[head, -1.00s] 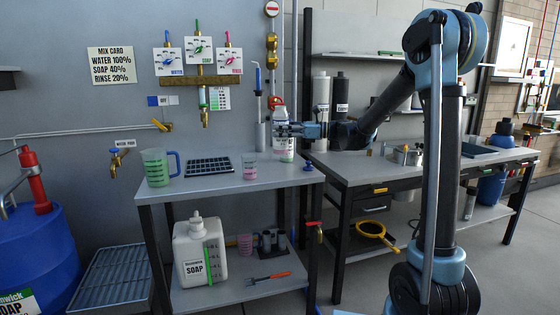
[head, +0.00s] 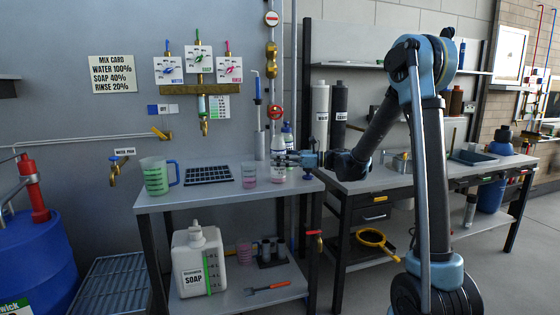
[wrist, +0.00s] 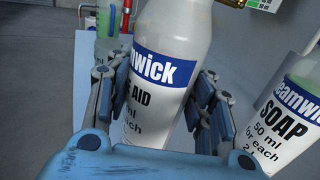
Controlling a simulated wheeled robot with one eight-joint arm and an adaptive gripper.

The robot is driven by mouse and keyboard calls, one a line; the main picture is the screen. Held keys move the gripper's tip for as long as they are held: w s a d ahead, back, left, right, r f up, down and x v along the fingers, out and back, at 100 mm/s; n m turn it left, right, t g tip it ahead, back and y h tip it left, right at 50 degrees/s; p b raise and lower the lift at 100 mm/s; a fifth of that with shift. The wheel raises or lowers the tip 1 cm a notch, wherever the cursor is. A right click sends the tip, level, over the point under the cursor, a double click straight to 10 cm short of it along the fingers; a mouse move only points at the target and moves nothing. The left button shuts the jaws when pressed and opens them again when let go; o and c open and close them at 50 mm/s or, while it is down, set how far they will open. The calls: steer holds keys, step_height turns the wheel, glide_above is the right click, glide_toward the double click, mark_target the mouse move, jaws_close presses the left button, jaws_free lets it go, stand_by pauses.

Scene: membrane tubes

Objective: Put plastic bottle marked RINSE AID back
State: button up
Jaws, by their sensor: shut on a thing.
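The RINSE AID bottle (wrist: 150,100) is white with a blue-banded label and fills the middle of the wrist view. My gripper (wrist: 158,85) is shut on it, with one finger on each side. In the head view the bottle (head: 278,158) is upright at the right end of the small bench, low over or on its top; contact with the bench is hard to tell. My gripper (head: 296,158) reaches it from the right. A SOAP bottle (wrist: 285,115) with green contents stands just right of it in the wrist view. In the head view a blue-capped bottle (head: 287,133) shows behind the held one.
Pipes with a red valve (head: 275,112) run behind the bottles. A longer workbench (head: 365,183) stands to the right.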

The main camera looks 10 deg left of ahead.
steer(key=o, duration=1.4)
steer(key=d, duration=0.4)
steer(key=w+d, duration=0.1)
steer(key=d, duration=0.7)
steer(key=shift+w, duration=0.15)
steer(key=shift+s+d, duration=0.25)
steer(key=shift+s, duration=0.2)
steer(key=s+d+f+n+t+h, duration=0.1)
steer(key=s+d+f+n+h, duration=0.4)
steer(key=s+d, duration=0.5)
steer(key=s+d+f+n+t+h, duration=0.1)
steer(key=s+d+f+n+h, duration=0.5)
steer(key=s+d, duration=0.5)
steer(key=s+d+f+n+t+h, duration=0.2)
steer(key=s+d+f+n+h, duration=0.4)
steer(key=s+d, duration=0.4)
steer(key=shift+s+d+f+h, duration=0.15)
steer(key=shift+d+f+h, duration=0.1)
steer(key=shift+d+f, duration=0.35)
steer(key=shift+s+d+f+h, duration=0.15)
steer(key=shift+d+f+h, duration=0.1)
steer(key=shift+d+f, duration=0.35)
